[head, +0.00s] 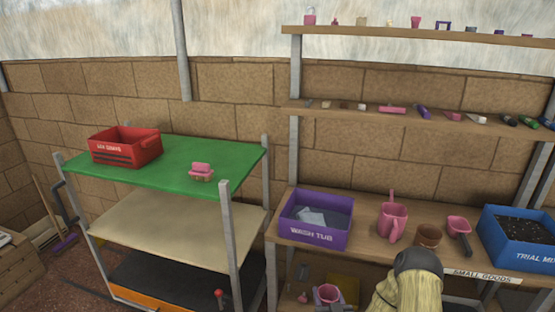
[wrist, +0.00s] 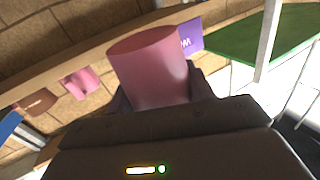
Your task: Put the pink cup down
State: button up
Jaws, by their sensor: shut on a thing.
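The pink cup (wrist: 150,62) fills the middle of the wrist view, held between the two dark fingers of my gripper (wrist: 157,87). The gripper is shut on it, with the cup's wider end away from the palm.
A wooden shelf (head: 370,254) holds a purple wash tub (head: 312,233), a pink watering can (head: 393,222), a brown pot (head: 429,236), a pink scoop (head: 459,228) and a blue trial mix box (head: 522,236). The green shelf (head: 175,162) left holds a red crate (head: 125,147) and pink brush (head: 201,172), with bare room.

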aim_at(328, 289)
jog(key=r+p, duration=0.2)
jog(key=p, duration=0.1)
jog(key=shift+s+a+r+h, duration=0.1)
jog(key=shift+a+r+h, duration=0.1)
jog(key=shift+a+h, duration=0.1)
jog(key=h+p, duration=0.1)
jog(key=p, duration=0.1)
jog(key=shift+d+r+m+p, duration=0.25)
jog(key=shift+r+m+p, duration=0.05)
jog(key=shift+r+m, duration=0.1)
jog(key=shift+s, duration=0.1)
jog(key=shift+f, duration=0.15)
jog(key=shift+s+f, duration=0.2)
jog(key=s+f, duration=0.2)
jog(key=s, duration=0.6)
jog(key=shift+s+f, duration=0.15)
jog(key=shift+f, duration=0.2)
